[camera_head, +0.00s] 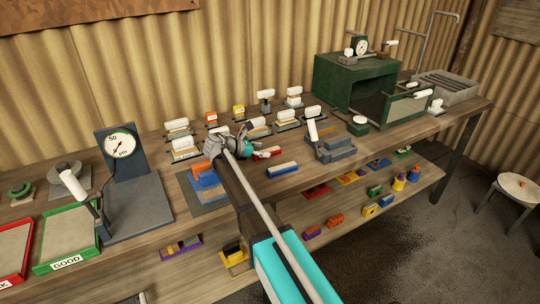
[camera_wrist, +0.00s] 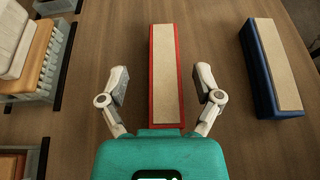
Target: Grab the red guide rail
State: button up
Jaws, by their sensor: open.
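The red guide rail (camera_wrist: 165,75) is a long bar with a tan top and red sides. In the wrist view it lies on the wooden bench, pointing away from my gripper. My gripper (camera_wrist: 163,88) is open, with one finger on each side of the rail's near part and a gap on both sides. The rail's near end meets the edge of the gripper body in the picture. In the head view my gripper (camera_head: 245,145) is over the middle of the bench, and the red rail (camera_head: 268,152) shows just right of it, partly hidden.
A blue rail (camera_wrist: 271,70) lies to the right of the red one. Several fixtures with white handles (camera_wrist: 38,50) stand to the left. In the head view a green cabinet (camera_head: 345,80) is at the back right and a dial gauge (camera_head: 121,145) at the left.

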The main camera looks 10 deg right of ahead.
jog(key=shift+x, duration=0.95)
grip_shut()
